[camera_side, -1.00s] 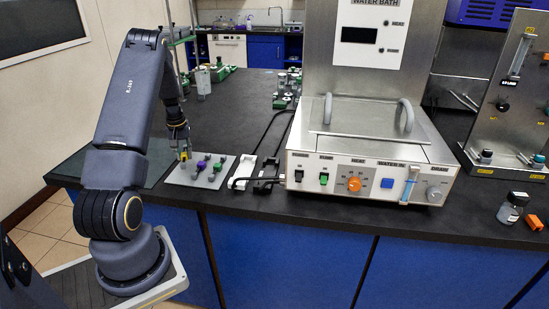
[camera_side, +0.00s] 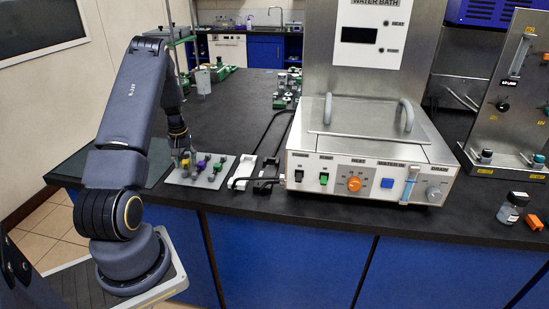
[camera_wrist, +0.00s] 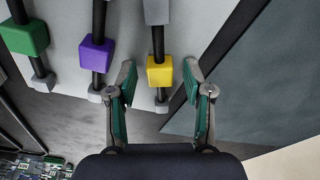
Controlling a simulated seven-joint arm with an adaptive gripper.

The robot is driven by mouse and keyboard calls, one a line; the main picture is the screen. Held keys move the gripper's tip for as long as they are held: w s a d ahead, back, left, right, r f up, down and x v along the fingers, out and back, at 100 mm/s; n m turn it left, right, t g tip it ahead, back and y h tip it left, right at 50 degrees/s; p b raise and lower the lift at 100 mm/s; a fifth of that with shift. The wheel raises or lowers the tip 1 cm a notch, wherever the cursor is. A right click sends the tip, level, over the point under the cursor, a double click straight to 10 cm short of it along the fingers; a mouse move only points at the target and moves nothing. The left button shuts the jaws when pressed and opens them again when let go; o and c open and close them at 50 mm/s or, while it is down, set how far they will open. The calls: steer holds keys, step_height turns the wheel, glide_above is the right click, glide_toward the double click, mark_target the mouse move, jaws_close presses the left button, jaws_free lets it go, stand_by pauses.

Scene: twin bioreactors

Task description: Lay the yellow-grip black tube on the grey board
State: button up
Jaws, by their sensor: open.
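The black tube with the yellow grip (camera_wrist: 160,73) lies on the grey board (camera_wrist: 128,30) in the wrist view, its near end at a small grey block. Its grip also shows at the board's left part in the side view (camera_side: 185,163). My gripper (camera_wrist: 160,76) is open, with one finger on each side of the yellow grip and a gap on both sides. In the side view my gripper (camera_side: 184,150) is just above the board's left part. The far end of the tube is out of the wrist view.
A purple-grip tube (camera_wrist: 96,54) and a green-grip tube (camera_wrist: 24,37) lie on the same board, left of the yellow one in the wrist view. The water bath (camera_side: 370,165) stands to the right. Black tubing (camera_side: 262,150) lies between it and the board.

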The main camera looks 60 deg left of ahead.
mark_target(186, 165)
step_height(186, 165, up, 12)
steer(key=d, duration=0.2)
steer(key=w+d+r+m+t, duration=0.1)
steer(key=w+d+r+m, duration=0.1)
steer(key=w+d+r, duration=0.35)
steer(key=w+d+r+m+t, duration=0.1)
steer(key=w+d+r+m, duration=0.1)
steer(key=d+r, duration=0.65)
steer(key=s+d+r+m+t, duration=0.15)
steer(key=d+m, duration=0.25)
steer(key=d, duration=1.2)
steer(key=s+d+m+t+h, duration=0.1)
steer(key=s+d+m, duration=0.4)
steer(key=s+d, duration=0.4)
steer(key=d, duration=0.4)
steer(key=shift+s+d+r, duration=0.15)
steer(key=shift+s+r, duration=0.1)
steer(key=shift+r, duration=0.1)
steer(key=shift+t, duration=0.25)
